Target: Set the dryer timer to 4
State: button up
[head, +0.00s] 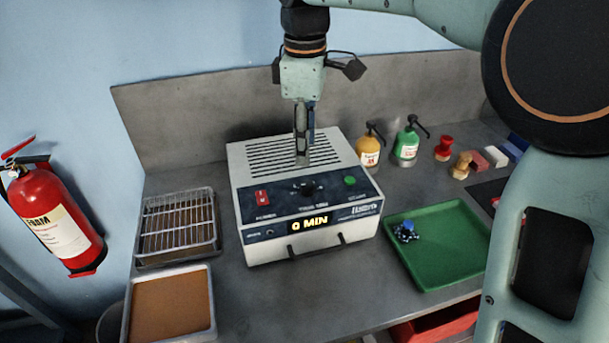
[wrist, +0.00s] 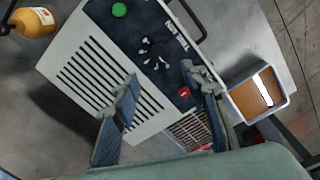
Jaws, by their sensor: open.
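The dryer (head: 350,250) is a white box with a slatted top and a dark front panel. Its display (head: 310,224) reads "0 MIN". The black timer knob (head: 307,190) sits mid-panel with pale marks around it; it also shows in the wrist view (wrist: 158,50). A red power switch (head: 262,197) is left of the knob and a green button (head: 350,181) is right of it. My gripper (head: 302,160) is open and empty above the slatted top, behind the knob. In the wrist view its two fingers (wrist: 165,100) are spread apart, with the knob beyond them. The knob's pointer is too small to read.
A wire rack (head: 178,225) and a brown-filled tray (head: 170,305) are left of the dryer. A green tray (head: 455,250) with a dark, blue-topped item (head: 405,232) is at right. Yellow (head: 368,152) and green (head: 407,143) pump bottles stand behind right. A fire extinguisher (head: 50,220) is far left.

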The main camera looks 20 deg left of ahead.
aim_at(306, 184)
jog(key=f, duration=1)
jog(key=shift+w+f, duration=0.15)
jog(key=shift+w, duration=0.1)
jog(key=shift+c, duration=0.3)
grip_shut()
